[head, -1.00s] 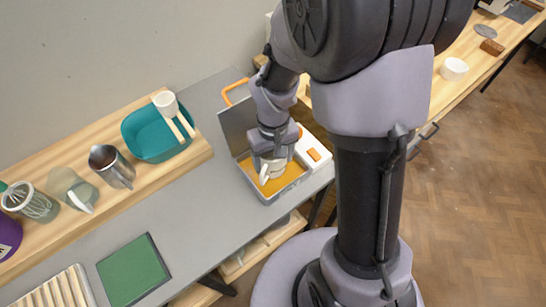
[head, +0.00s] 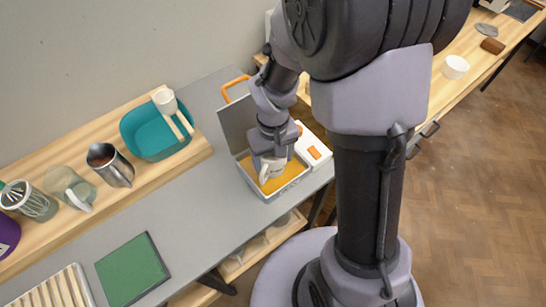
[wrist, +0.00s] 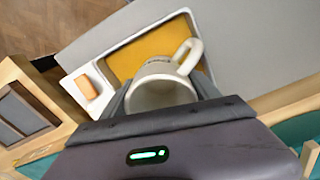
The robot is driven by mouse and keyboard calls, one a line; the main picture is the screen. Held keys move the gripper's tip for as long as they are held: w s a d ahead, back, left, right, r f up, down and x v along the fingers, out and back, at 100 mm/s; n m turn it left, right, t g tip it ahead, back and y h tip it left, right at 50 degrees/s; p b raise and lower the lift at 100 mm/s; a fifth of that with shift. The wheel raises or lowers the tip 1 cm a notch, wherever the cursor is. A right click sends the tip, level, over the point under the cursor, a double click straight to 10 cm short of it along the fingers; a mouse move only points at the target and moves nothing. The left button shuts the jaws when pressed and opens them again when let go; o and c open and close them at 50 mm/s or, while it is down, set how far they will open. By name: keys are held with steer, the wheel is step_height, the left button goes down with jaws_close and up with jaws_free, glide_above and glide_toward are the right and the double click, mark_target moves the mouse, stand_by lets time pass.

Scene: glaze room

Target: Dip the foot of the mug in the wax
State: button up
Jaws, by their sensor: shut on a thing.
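The white mug (head: 271,169) is held upright by my gripper (head: 268,157) over the wax pan, and it also shows in the wrist view (wrist: 158,86). The gripper (wrist: 160,98) is shut on the mug, with a finger on either side of it and the handle toward the far right in the wrist view. The orange-yellow wax (head: 293,172) lies in a grey-white pan (head: 265,197) with its lid raised at the back. It also shows in the wrist view (wrist: 140,52). The mug's foot is hidden, so I cannot tell whether it touches the wax.
A white control box with an orange switch (head: 314,152) adjoins the pan on the right. A teal basin (head: 150,140), a metal pitcher (head: 112,168) and a glass jug (head: 66,186) stand on the wooden shelf at left. A green pad (head: 130,272) lies on the grey table.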

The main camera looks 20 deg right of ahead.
steer(key=shift+f+b, duration=0.4)
steer(key=shift+f, duration=0.1)
steer(key=shift+r, duration=0.15)
stand_by(1.1)
steer(key=shift+r+p, duration=1.3)
steer(key=shift+r, duration=0.1)
step_height(320, 180, up, 7)
steer(key=p, duration=0.6)
